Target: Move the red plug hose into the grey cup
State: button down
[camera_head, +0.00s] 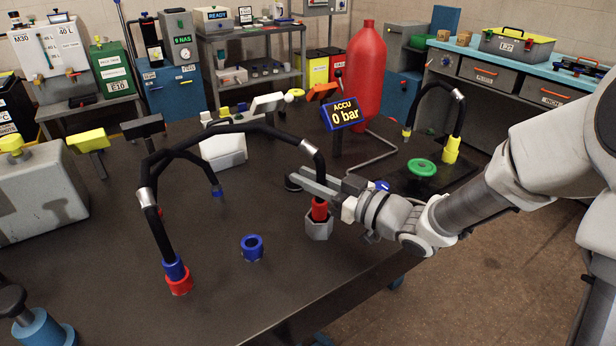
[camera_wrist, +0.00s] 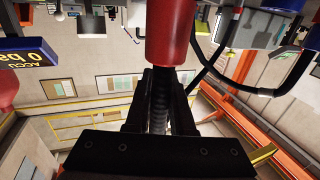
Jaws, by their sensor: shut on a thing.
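The red plug (camera_head: 319,212) is on the right end of a black arched hose (camera_head: 235,129). My gripper (camera_head: 318,187) is shut on this hose just above the plug. The grey cup (camera_head: 319,230) stands on the table directly below. The plug hangs upright and its lower end appears to be at or inside the cup's mouth; how deep I cannot tell. In the wrist view, the hose (camera_wrist: 160,100) runs between my fingers and the red plug (camera_wrist: 170,30) sits beyond them. The hose's other end has a blue plug (camera_head: 175,267) in a red cup (camera_head: 180,286).
An empty blue cup (camera_head: 252,248) stands left of the grey cup. A second black hose (camera_head: 205,166) lies behind the arch. The ACCU display (camera_head: 343,113) and a green disc (camera_head: 422,167) are behind my gripper. The front table (camera_head: 225,305) is mostly clear.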

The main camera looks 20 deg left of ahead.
jog(key=shift+f+b, duration=0.3)
jog(key=shift+f, duration=0.15)
jog(key=c, duration=0.7)
grip_release()
jog(key=p+v, duration=0.3)
jog(key=v, duration=1.4)
jog(key=shift+d, duration=0.25)
